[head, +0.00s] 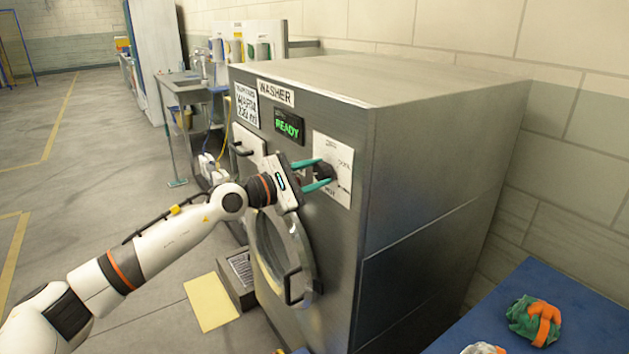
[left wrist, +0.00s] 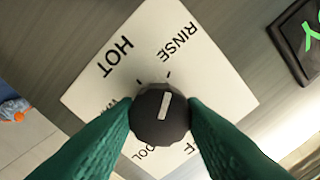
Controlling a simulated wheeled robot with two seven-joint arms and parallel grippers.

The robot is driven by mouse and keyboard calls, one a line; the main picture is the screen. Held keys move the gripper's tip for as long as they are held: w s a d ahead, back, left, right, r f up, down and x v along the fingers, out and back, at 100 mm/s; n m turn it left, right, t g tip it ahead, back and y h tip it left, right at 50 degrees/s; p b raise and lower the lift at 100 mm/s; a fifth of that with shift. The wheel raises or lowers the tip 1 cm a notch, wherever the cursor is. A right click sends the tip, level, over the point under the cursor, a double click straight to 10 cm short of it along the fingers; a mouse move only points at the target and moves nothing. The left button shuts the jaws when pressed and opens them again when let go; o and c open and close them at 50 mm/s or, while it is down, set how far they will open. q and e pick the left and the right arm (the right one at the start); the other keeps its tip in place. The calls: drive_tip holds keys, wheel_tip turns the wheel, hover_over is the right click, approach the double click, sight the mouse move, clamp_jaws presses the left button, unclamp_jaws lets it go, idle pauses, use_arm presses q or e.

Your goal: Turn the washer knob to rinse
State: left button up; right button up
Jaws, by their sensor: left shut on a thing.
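The washer (head: 310,235) stands in front of me with a white dial plate (head: 343,160) on its front. In the left wrist view the plate (left wrist: 205,70) reads HOT and RINSE at the top; the lower labels are partly hidden. The dark round knob (left wrist: 160,128) has a white pointer line, which points up and slightly right, roughly at the tick below RINSE. My left gripper (head: 320,174) is shut on the knob, one green finger on each side; it also shows in the left wrist view (left wrist: 160,114). My right gripper is not in view.
A green READY display (head: 288,126) sits left of the dial plate. The round door (head: 284,262) with its handle is below my left gripper. The floor at the left is open.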

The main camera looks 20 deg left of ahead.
use_arm(q)
drive_tip(key=shift+f, duration=0.15)
idle(0.4)
drive_tip(key=o, duration=1)
drive_tip(key=shift+s+a+b, duration=0.35)
drive_tip(key=shift+s+a, duration=0.05)
drive_tip(key=b+v, duration=0.4)
drive_tip(key=v, duration=0.7)
